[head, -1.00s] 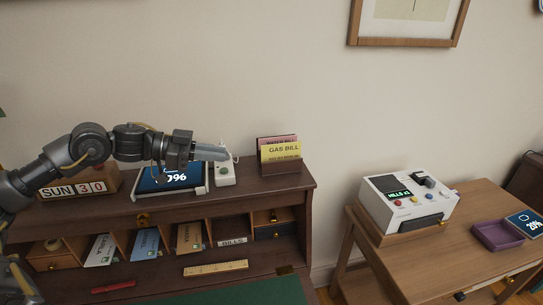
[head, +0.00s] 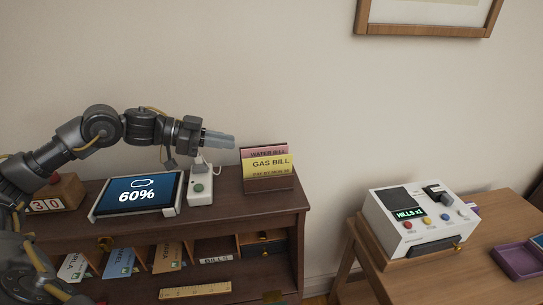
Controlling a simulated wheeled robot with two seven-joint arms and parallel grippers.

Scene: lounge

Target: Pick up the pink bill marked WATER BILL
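The pink bill marked WATER BILL (head: 267,153) stands upright in a dark holder (head: 268,184) on top of the desk. Only its upper strip shows. The yellow GAS BILL (head: 269,166) stands in front of it and hides the rest. My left gripper (head: 231,141) reaches in from the left, fingers pointing right, a little left of the bills and apart from them. Its fingers look close together from the side, and any gap between them cannot be made out. My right gripper is not in view.
A date block (head: 58,193) is further left. A white machine (head: 413,218) and a purple tray (head: 520,259) are on the right table (head: 480,263).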

